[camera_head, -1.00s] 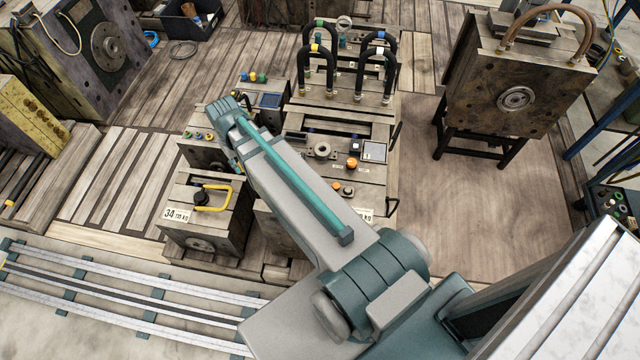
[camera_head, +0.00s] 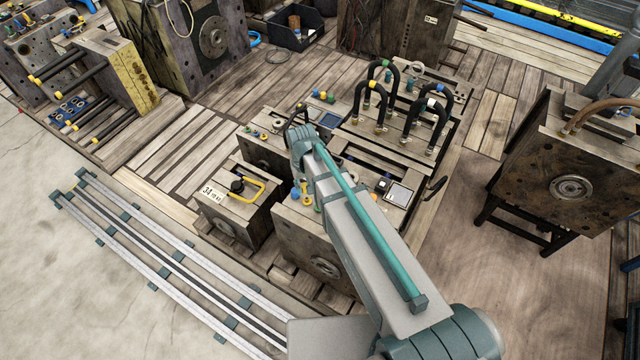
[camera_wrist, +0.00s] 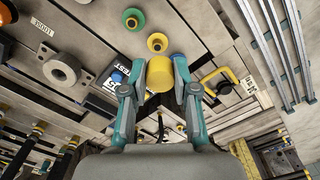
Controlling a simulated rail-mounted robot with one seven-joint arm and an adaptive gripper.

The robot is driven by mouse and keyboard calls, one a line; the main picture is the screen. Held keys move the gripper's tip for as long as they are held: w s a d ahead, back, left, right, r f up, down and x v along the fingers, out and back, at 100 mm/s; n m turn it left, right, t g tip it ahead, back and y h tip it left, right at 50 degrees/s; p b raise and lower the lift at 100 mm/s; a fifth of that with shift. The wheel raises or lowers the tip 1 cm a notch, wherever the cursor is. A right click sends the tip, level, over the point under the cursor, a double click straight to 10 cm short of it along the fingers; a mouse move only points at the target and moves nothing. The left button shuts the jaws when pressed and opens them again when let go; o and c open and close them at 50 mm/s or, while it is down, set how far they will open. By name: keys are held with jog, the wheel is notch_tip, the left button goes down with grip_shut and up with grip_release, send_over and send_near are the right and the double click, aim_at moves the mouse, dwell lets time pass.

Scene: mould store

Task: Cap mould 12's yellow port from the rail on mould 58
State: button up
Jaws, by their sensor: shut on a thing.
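My gripper (camera_wrist: 160,85) is shut on a yellow cap (camera_wrist: 160,74), which sits between the two fingertips in the wrist view. A blue piece (camera_wrist: 178,59) shows beside the right fingertip. In the head view my wrist hangs over the front middle mould (camera_head: 305,237), and the fingers are mostly hidden; small orange, blue and yellow pieces (camera_head: 302,191) show just below it. I cannot read the numbers 12 or 58, or tell whether the cap touches anything.
A mould marked 34 (camera_head: 240,208) with a yellow handle (camera_head: 248,191) stands left of the wrist. Black arched hoses (camera_head: 405,105) rise behind. A dark mould on a stand (camera_head: 565,175) is at right. Floor rails (camera_head: 170,262) run along the front left.

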aim_at(307, 199)
jog(key=shift+w+d+f, duration=0.15)
jog(key=shift+d, duration=0.15)
jog(key=shift+f, duration=0.1)
jog(key=shift+w+a+f+b, duration=0.1)
jog(key=shift+a+f+b, duration=0.1)
jog(key=shift+f+b, duration=1.3)
jog(key=shift+f, duration=0.85)
jog(key=shift+f+b, duration=0.5)
jog(key=shift+f, duration=0.55)
dwell(0.4)
jog(key=o, duration=0.8)
jog(key=shift+o, duration=0.2)
jog(key=shift+r, duration=0.1)
